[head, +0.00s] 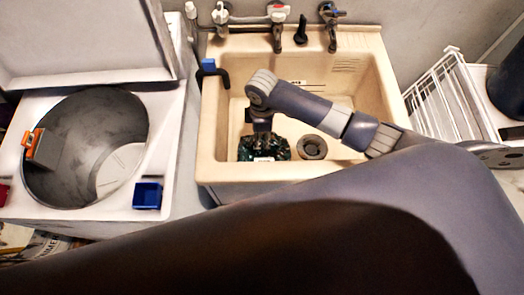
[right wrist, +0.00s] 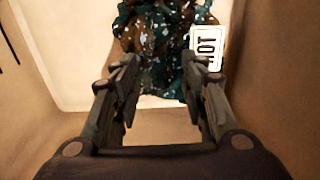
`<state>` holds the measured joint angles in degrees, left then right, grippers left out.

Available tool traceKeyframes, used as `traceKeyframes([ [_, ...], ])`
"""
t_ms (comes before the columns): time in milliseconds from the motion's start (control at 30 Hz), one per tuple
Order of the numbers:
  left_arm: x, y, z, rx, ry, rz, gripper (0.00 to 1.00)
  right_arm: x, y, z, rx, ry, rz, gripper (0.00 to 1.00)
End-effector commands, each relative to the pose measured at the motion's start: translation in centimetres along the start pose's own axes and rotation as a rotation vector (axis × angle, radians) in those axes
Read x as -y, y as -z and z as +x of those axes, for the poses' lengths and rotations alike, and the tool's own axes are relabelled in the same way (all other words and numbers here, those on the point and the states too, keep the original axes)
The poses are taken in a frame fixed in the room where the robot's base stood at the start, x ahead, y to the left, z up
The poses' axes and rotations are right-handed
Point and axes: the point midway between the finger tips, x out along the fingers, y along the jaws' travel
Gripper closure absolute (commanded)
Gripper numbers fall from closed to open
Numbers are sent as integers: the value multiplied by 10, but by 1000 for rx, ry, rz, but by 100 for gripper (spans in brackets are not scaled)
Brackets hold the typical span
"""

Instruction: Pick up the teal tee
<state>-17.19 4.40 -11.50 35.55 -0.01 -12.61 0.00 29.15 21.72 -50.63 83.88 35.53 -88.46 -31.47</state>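The teal tee (head: 265,148) is a crumpled dark teal bundle with pale speckles, lying in the beige sink basin, left of the drain. It also shows at the top of the right wrist view (right wrist: 150,35). A white tag reading "HOT" (right wrist: 206,48) lies at its right side. My right gripper (head: 261,131) reaches down into the sink just over the tee. In the right wrist view its two fingers (right wrist: 158,78) stand apart with nothing gripped between them, their tips close to the tee's near edge. Whether they touch it I cannot tell. My left gripper is not in view.
The sink (head: 213,140) has raised walls, taps (head: 278,25) along the back and a drain (head: 312,147). An open top-load washer (head: 165,120) stands left, with a blue box (head: 147,195) and an orange-grey item (head: 42,147) on its rim. A white rack (head: 450,95) stands right.

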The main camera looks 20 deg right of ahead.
Motion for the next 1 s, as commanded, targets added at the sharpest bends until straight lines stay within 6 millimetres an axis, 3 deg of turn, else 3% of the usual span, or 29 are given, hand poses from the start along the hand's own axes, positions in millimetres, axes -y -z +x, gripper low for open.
traceKeyframes([
  [133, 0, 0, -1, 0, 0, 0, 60, 1, 1, 14, 0, 1, 0, 60],
  [367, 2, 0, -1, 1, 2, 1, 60, 1, 1, 16, -1, -1, -1, 60],
  [567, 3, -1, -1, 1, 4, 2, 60, 0, 1, 16, -1, -1, -1, 100],
  [867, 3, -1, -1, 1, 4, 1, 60, 0, 1, 15, -1, -1, -1, 100],
  [1000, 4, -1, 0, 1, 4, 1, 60, -1, 1, 6, -3, -3, -1, 100],
])
